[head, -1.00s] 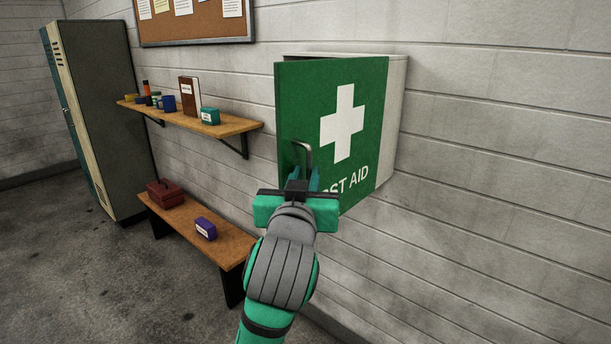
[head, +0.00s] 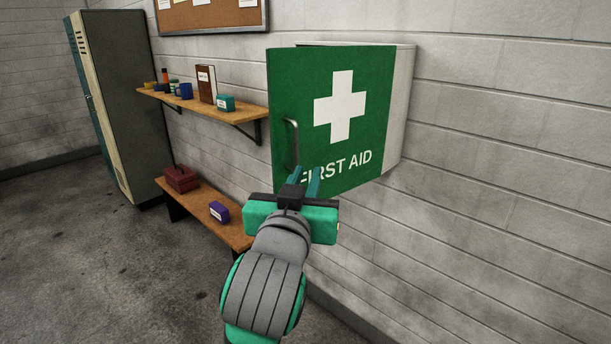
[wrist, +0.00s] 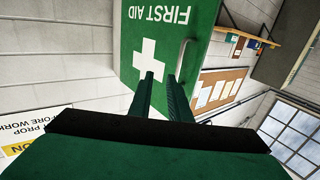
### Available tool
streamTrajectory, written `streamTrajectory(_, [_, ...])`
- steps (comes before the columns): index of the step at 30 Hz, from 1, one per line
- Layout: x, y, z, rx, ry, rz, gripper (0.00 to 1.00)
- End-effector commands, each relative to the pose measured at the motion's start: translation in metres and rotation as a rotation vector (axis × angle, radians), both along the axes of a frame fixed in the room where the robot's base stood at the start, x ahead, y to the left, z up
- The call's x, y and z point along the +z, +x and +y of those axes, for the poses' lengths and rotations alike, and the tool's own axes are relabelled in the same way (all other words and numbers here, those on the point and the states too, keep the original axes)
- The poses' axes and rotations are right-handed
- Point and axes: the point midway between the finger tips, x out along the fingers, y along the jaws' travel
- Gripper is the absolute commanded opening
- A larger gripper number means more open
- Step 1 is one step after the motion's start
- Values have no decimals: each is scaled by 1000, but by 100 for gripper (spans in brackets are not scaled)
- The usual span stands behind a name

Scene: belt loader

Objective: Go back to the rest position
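My gripper (head: 305,180) is in front of the lower part of the green first aid cabinet door (head: 372,115), below and just right of its metal handle (head: 291,145). The handle stands free of the fingers. In the wrist view, my two fingers (wrist: 160,80) are apart with nothing between them, and the handle (wrist: 182,56) lies beyond the right finger. The door stands slightly ajar from the white cabinet body (head: 402,110) on the wall. The cabinet's inside is hidden.
A wall shelf (head: 215,110) holds a book, cups and small boxes. A low bench (head: 205,228) below carries a red toolbox (head: 182,179) and a purple box (head: 219,212). A tall locker (head: 125,105) stands at the left. The floor at front left is clear.

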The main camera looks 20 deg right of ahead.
Motion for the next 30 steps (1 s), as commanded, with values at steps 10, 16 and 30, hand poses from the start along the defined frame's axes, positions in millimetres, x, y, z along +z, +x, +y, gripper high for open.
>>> streamTrajectory(10, [-20, 6, 2, 2, -31, 18, 17])
streamTrajectory(16, [-74, 18, 13, 23, -113, 55, 17])
streamTrajectory(30, [-215, 13, 53, 145, -258, 124, 17])
